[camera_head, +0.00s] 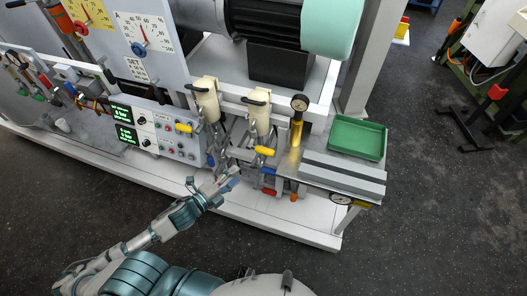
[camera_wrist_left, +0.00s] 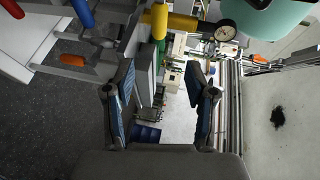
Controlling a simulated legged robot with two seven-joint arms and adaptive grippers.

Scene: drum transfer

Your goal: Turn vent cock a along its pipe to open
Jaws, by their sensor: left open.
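Two yellow-handled cocks show on the skid front in the head view: one at the left by the control panel (camera_head: 183,128) and one below the right cream-coloured fitting (camera_head: 265,151). No readable label shows which is vent cock a. My left gripper (camera_head: 230,178) is below and between them, in front of the pipework. In the left wrist view, my left gripper (camera_wrist_left: 162,105) has its two fingers wide apart with nothing between them. A yellow bar-like part (camera_wrist_left: 183,22) lies beyond and above the fingers, apart from them. My right gripper is not in view.
A brass pipe with a dial gauge (camera_head: 299,103) stands right of the cocks. A green tray (camera_head: 357,138) lies at the right. Dark floor in front is clear.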

